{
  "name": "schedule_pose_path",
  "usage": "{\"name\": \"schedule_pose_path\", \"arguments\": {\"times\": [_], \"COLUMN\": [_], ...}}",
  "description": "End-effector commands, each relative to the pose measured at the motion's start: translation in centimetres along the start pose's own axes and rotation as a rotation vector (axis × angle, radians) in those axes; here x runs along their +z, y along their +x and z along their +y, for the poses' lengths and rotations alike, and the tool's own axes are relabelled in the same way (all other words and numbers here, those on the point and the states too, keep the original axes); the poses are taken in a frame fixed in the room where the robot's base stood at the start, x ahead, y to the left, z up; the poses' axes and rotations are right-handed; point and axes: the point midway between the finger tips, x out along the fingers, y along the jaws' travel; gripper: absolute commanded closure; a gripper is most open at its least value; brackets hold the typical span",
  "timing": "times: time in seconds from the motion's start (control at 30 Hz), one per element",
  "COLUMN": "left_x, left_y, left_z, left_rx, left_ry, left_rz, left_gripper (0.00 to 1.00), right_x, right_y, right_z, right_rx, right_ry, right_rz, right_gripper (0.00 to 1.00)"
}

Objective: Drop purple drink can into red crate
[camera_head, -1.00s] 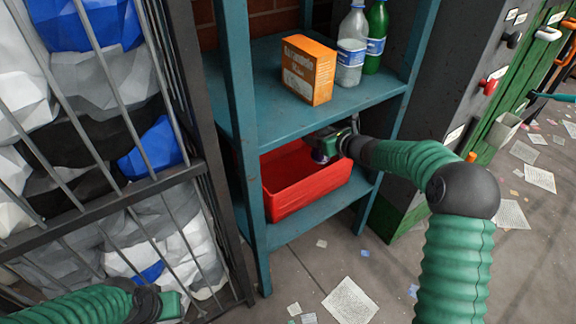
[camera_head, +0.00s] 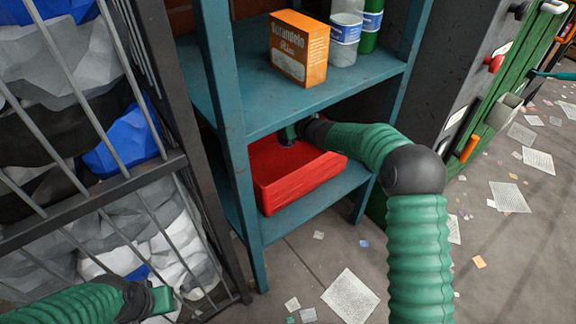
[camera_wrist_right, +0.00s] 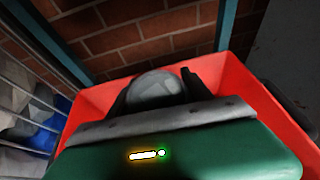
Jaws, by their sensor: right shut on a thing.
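The red crate (camera_head: 300,188) sits on the lower shelf of the teal rack. In the right wrist view its red rim (camera_wrist_right: 245,98) spreads around and beyond my gripper. My right gripper (camera_head: 288,136) is over the back part of the crate, under the upper shelf. In the wrist view its dark fingers are shut on a can, whose round grey end (camera_wrist_right: 158,88) shows between them. The can's purple side is mostly hidden. My left gripper (camera_head: 165,300) hangs low at the left, far from the crate; its jaws are too unclear to read.
Rack posts flank the crate. A barred cage (camera_head: 90,215) of bags stands left. Papers litter the floor.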

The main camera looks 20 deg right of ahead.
Motion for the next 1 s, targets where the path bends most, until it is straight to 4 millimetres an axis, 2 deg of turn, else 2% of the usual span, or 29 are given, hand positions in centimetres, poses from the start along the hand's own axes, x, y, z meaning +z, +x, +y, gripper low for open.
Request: {"name": "schedule_pose_path", "arguments": {"times": [0.23,0.27,0.43,0.77,0.87,1.0], "left_x": [0.0,0.0,0.0,0.0,-0.1,-0.3], "left_y": [0.0,0.0,0.1,0.0,-0.2,-1.1], "left_z": [0.0,0.0,0.0,0.0,0.0,0.0], "left_rx": [0.0,0.0,0.0,0.0,0.0,0.0], "left_ry": [0.0,0.0,0.0,0.0,0.0,0.0], "left_rz": [0.0,0.0,0.0,0.0,0.0,0.0], "left_gripper": [0.64,0.64,0.64,0.64,0.64,0.64], "right_x": [-0.1,-0.1,-0.1,-0.1,0.1,0.4], "right_y": [0.0,0.0,0.0,-0.2,-1.4,-5.1], "right_z": [0.0,0.0,0.0,0.0,-0.1,-0.1], "right_rx": [0.0,0.0,0.0,0.0,0.0,-0.002], "right_ry": [-0.001,-0.001,0.0,-0.001,-0.001,-0.002], "right_rz": [-0.001,-0.001,0.0,0.0,0.001,0.001], "right_gripper": [0.79,0.38,0.17,0.17,0.17,0.17]}}
